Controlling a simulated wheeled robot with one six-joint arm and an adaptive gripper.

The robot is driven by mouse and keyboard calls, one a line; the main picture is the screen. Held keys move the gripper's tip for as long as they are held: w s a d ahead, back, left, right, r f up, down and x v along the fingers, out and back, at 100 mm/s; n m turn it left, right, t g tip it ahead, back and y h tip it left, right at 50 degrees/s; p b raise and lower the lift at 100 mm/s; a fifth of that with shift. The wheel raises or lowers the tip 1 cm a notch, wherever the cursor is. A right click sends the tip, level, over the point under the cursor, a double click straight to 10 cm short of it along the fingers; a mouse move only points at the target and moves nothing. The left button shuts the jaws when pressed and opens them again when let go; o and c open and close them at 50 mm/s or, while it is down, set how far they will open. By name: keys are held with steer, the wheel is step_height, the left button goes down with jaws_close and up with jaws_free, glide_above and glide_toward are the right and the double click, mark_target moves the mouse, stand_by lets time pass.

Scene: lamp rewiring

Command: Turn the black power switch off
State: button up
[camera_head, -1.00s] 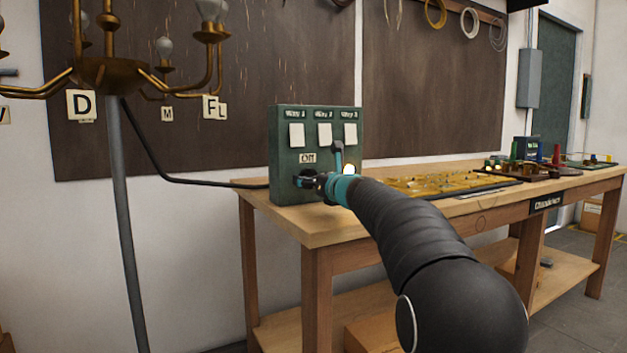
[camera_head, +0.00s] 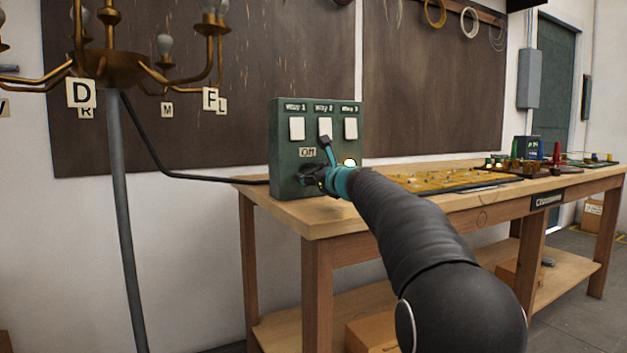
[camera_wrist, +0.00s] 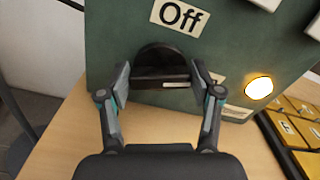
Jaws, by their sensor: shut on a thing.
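A dark green panel box (camera_head: 287,150) stands upright at the near left end of the workbench. The black power switch (camera_wrist: 160,62) is low on its face, under a label reading "Off" in the wrist view. My gripper (camera_wrist: 162,80) has one finger on each side of the switch and is shut on it. In the head view, my gripper (camera_head: 320,182) covers most of the switch. A round lamp (camera_wrist: 258,88) glows on the panel to the right of the switch; it also shows in the head view (camera_head: 350,162).
Three white switches labelled as ways sit along the panel top, the middle one (camera_head: 325,126) above my gripper. A yellow board (camera_head: 440,181) lies on the workbench (camera_head: 320,222) to the right. A brass chandelier (camera_head: 110,68) stands left, its black cable (camera_head: 200,178) running to the panel.

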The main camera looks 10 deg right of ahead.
steer(key=n+b, duration=0.1)
steer(key=n, duration=0.1)
steer(key=n+b, duration=0.2)
steer(key=n, duration=0.1)
steer(key=n+b, duration=0.1)
steer(key=n, duration=0.1)
steer(key=shift+a+f, duration=0.1)
steer(key=shift+f, duration=0.2)
steer(key=n+b, duration=0.2)
steer(key=n, duration=0.1)
steer(key=shift+n, duration=1.8)
steer(key=o, duration=1.1)
steer(key=shift+o, duration=0.2)
steer(key=shift+s+r, duration=0.1)
steer(key=v, duration=1.1)
steer(key=shift+s, duration=0.45)
